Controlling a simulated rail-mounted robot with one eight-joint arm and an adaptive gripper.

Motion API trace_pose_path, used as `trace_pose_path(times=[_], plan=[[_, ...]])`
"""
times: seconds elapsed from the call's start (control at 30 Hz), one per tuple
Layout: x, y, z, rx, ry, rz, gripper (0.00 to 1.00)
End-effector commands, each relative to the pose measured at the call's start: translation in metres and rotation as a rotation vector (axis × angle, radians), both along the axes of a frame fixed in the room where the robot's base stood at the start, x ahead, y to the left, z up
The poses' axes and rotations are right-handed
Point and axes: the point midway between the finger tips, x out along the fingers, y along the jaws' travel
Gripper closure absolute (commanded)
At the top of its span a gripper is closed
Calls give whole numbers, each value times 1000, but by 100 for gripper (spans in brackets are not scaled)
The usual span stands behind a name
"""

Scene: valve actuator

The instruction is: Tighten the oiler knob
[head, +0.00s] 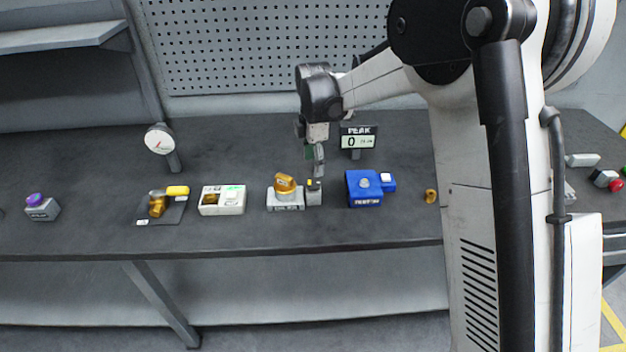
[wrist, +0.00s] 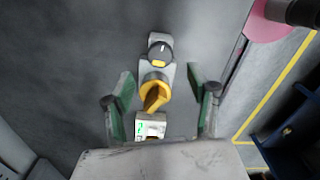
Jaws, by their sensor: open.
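A brass-yellow knob (head: 285,183) sits on a small light-grey block (head: 286,203) with a label too small to read surely; I take it to be the oiler knob. In the wrist view the yellow knob (wrist: 154,91) shows with a ridge angled across it. A small dark dial with a yellow mark (head: 314,192) stands just right of it; the dial also shows in the wrist view (wrist: 160,50). My gripper (head: 317,168) is above and behind the block. In the wrist view its green-padded fingers (wrist: 160,90) are open and apart, with the knob between them in the picture.
A white box (head: 222,201) is left of the knob, and a blue device (head: 364,188) right of it. A display (head: 358,140) stands behind, a round gauge (head: 159,139) at the back left. Bare bench (head: 230,155) lies between these rows.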

Motion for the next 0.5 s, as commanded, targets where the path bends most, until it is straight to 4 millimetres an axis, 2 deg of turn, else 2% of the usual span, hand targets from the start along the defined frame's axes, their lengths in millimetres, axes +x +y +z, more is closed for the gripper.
trace_pose_path(times=[0.1, 0.3, 0.5], plan=[[0, 0, -22, 0, 0, -1, 46], [0, 0, -53, 0, 0, -1, 46], [0, 0, -70, 0, 0, -1, 46]])
